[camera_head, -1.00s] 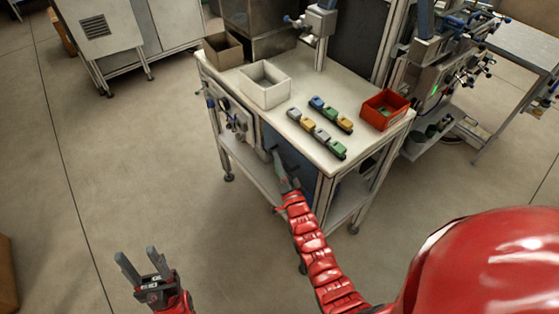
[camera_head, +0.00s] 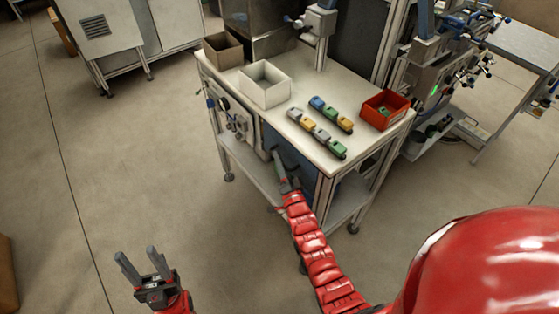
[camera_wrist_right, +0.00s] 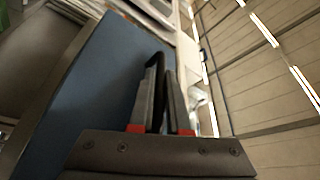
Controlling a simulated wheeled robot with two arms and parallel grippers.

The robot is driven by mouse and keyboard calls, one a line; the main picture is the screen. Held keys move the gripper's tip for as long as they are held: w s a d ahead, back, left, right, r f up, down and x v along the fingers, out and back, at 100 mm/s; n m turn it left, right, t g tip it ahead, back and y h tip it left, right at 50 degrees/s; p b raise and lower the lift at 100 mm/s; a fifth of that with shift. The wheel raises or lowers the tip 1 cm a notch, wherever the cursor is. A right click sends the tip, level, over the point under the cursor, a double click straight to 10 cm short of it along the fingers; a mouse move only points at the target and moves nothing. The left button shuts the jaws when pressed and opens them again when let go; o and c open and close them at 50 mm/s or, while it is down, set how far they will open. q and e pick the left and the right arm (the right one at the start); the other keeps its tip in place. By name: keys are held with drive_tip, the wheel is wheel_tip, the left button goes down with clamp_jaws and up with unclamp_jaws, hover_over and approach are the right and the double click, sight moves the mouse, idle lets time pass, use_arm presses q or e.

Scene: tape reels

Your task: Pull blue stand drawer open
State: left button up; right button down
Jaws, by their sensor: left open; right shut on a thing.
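The blue drawer front (camera_head: 291,158) shows under the stand's worktop in the head view, partly hidden by my right arm. It fills the left half of the right wrist view as a flat blue panel (camera_wrist_right: 110,75). My right gripper (camera_head: 280,165) is at this front, and in the right wrist view its fingers (camera_wrist_right: 163,95) are shut on the dark drawer handle (camera_wrist_right: 155,62). Whether the drawer stands out from the stand cannot be told. My left gripper (camera_head: 135,262) is open and empty, above the floor at the lower left.
A lower shelf (camera_head: 250,168) runs beneath. The floor left of the stand is clear.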

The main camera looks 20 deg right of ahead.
idle(0.5)
drive_tip(key=s+a+b, duration=0.2)
drive_tip(key=s+a, duration=0.2)
drive_tip(key=a, duration=0.8)
drive_tip(key=s+a+b, duration=0.2)
drive_tip(key=s+a, duration=0.3)
drive_tip(key=a, duration=0.7)
drive_tip(key=shift+a, duration=0.15)
drive_tip(key=c, duration=0.9)
unclamp_jaws()
drive_tip(key=shift+w, duration=0.1)
